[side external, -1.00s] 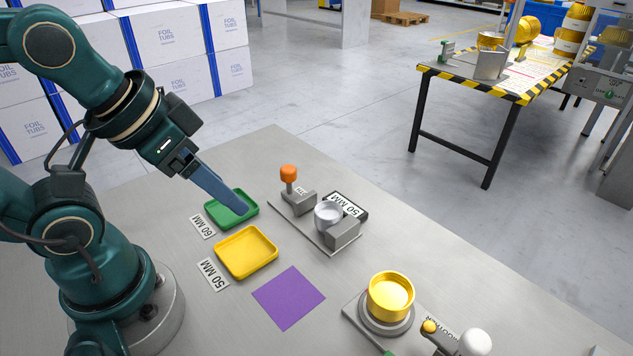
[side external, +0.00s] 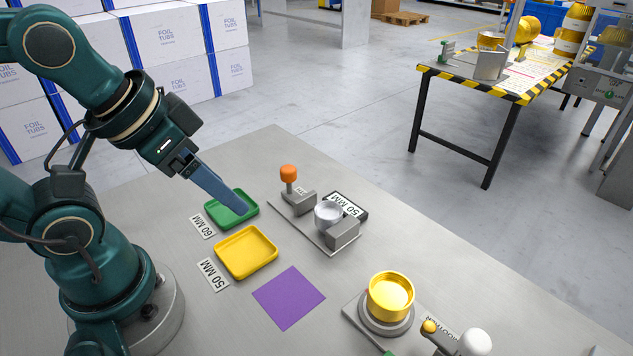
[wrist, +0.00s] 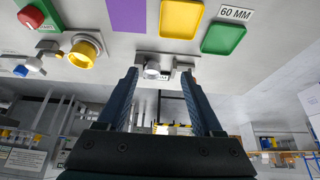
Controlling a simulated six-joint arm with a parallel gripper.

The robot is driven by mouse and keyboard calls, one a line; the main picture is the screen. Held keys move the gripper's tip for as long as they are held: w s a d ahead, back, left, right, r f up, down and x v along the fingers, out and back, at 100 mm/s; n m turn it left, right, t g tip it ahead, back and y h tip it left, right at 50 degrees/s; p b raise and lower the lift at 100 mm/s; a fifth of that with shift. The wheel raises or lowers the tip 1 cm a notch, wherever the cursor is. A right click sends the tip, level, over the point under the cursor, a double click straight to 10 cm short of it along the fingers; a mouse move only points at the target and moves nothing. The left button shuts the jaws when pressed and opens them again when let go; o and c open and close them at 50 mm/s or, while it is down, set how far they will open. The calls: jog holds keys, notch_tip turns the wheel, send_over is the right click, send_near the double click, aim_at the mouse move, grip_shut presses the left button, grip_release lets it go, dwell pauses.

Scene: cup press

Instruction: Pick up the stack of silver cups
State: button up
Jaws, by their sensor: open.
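The silver cups (side external: 328,215) sit in a grey fixture between two blocks on a thin plate, on the metal table. How many are stacked I cannot tell. In the wrist view the silver cups (wrist: 152,70) show small, beyond and between my fingertips. My gripper (side external: 240,208) is open and empty, its blue fingers above the table near the green tray, to the left of the cups. In the wrist view both fingers of my gripper (wrist: 158,72) are spread wide with nothing between them.
A green tray (side external: 216,207) and a yellow tray (side external: 228,262) lie left of the fixture, with a purple square (side external: 289,298) in front. An orange knob (side external: 289,172) stands behind the cups. A yellow cup (side external: 390,299) sits on a round base at front right, by a lever.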

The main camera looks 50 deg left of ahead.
jog(key=n, duration=0.1)
jog(key=n+g+y, duration=0.2)
jog(key=n+y, duration=0.1)
jog(key=n, duration=0.9)
send_over(329, 210)
jog(key=s, duration=0.1)
notch_tip(329, 210, down, 4)
jog(key=r, duration=0.1)
jog(key=shift+m+g+y, duration=0.5)
jog(key=shift+m+g, duration=0.1)
jog(key=f, duration=0.3)
jog(key=d+f, duration=0.1)
jog(key=f, duration=0.2)
jog(key=shift+w+d+f, duration=0.1)
jog(key=shift+f, duration=0.35)
jog(key=shift+x, duration=2.25)
